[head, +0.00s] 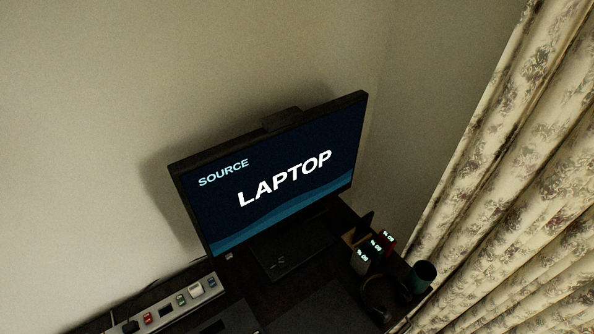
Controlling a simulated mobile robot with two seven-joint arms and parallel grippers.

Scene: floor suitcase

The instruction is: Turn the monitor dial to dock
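A dark monitor (275,170) stands on a dark desk against the wall, tilted in my head view. Its screen reads "SOURCE" and "LAPTOP". A dark flat base (290,245) sits below the screen, with small light marks on its front part; I cannot tell whether these belong to a dial. No dial can be made out clearly. Neither of my grippers shows in the head view.
A grey strip (165,309) with several small coloured items lies at the lower left. Several boxes with lit digits (376,246) and a dark teal cup (423,275) stand on the right. A patterned curtain (520,180) hangs at the right.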

